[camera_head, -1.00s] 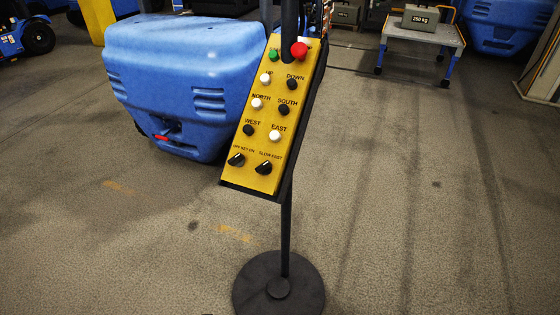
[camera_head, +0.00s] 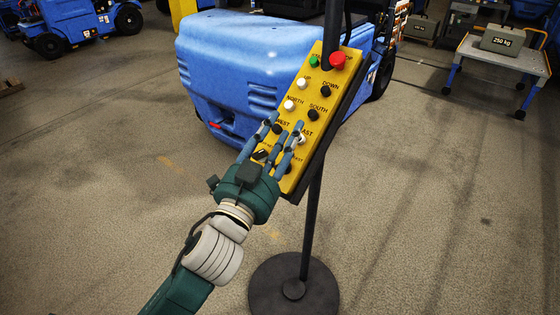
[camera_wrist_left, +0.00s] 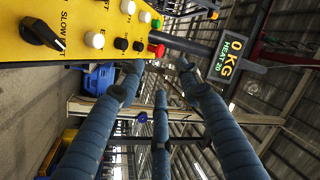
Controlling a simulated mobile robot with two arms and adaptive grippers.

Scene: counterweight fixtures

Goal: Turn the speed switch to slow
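The speed switch is a black knob (camera_wrist_left: 42,33) with a white mark at the lower end of the yellow control panel (camera_head: 318,95). In the left wrist view its mark points toward the FAST side of the label. In the head view my left fingers partly cover it. My left gripper (camera_head: 280,128) is in front of the panel's lower half, its blue fingers spread over the lower buttons. In the left wrist view the fingers (camera_wrist_left: 160,85) are apart with nothing between them, and the knob is outside them at the upper left. My right gripper is not in view.
The panel hangs on a black pole with a round base (camera_head: 293,285). A blue vehicle (camera_head: 235,70) stands behind it. A cart (camera_head: 490,50) with a 250 kg weight (camera_head: 503,40) is at the right. A display (camera_wrist_left: 230,52) reads 0 KG.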

